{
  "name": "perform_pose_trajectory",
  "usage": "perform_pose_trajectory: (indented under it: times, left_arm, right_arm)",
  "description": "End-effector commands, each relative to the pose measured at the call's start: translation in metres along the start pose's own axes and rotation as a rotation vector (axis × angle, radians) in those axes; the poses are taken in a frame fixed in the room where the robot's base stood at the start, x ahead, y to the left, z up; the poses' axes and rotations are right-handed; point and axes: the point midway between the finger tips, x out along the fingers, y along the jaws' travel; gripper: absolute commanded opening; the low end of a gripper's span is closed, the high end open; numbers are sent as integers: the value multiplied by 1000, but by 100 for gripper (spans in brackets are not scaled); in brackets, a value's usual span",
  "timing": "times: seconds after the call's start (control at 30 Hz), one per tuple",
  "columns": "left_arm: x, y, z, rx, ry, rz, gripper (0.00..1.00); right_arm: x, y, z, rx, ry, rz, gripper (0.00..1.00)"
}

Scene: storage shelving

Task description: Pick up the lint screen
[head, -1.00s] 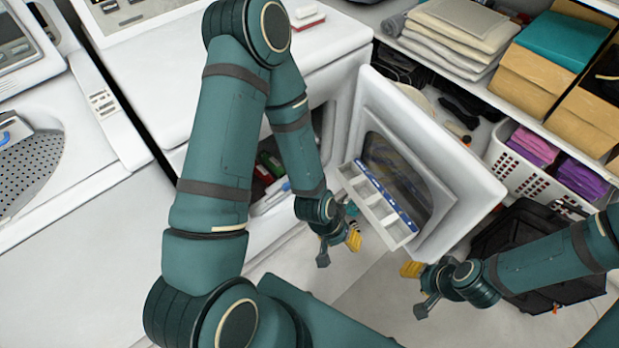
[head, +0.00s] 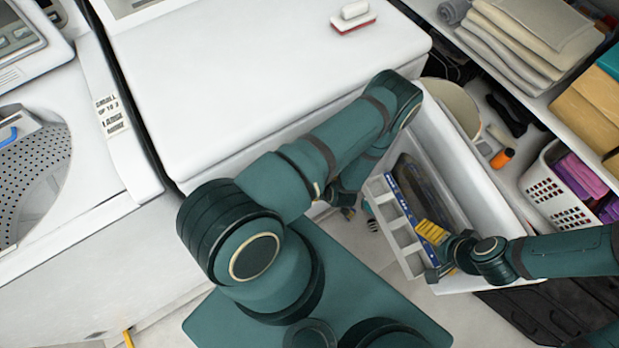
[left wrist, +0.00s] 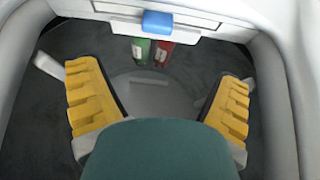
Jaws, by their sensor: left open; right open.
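A blue handle (left wrist: 158,22) sits on a white panel (left wrist: 195,33) at the top of the opening in the left wrist view; it appears to be the lint screen. My left gripper (left wrist: 160,78) is open and empty inside the opening, below the handle and apart from it. In the head view the left gripper is mostly hidden by its own arm. A similar blue-handled piece (head: 8,136) shows at the far left of the head view. My right gripper (head: 434,252) is open beside the open door (head: 470,180), over or near a white compartment tray (head: 408,238).
Green (left wrist: 141,50) and red (left wrist: 163,53) items stand deeper in the opening. A white machine top (head: 250,80) holds a red-and-white brush (head: 354,17). A shelf with folded towels (head: 520,40) and a white basket (head: 550,190) stand at right.

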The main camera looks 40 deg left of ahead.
Motion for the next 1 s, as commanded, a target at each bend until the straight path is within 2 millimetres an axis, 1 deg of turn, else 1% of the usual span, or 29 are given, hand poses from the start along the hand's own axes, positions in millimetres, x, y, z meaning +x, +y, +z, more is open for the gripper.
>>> perform_pose_trajectory:
  times: [0.17,0.3,0.4,0.5,0.67,0.77,0.9,1.0]
  left_arm:
    - [29,-2,1,-8,8,-5,92]
    - [56,-2,1,-7,7,-4,92]
    - [71,-1,1,-7,7,-3,92]
    - [81,-1,0,-5,7,-3,92]
    - [89,0,0,-4,5,-2,92]
    - [101,2,2,-5,6,-1,92]
    - [123,5,3,-5,6,-2,92]
    - [133,5,3,-4,5,-2,92]
  right_arm:
    - [8,3,0,0,2,1,100]
    - [15,6,-1,0,6,1,100]
    - [19,7,-2,-1,8,1,100]
    - [21,8,-2,-1,10,1,100]
    - [23,9,-2,-1,11,1,100]
    - [28,11,-3,-2,13,1,100]
    - [37,14,-4,-2,18,1,100]
    - [40,15,-4,-3,20,1,100]
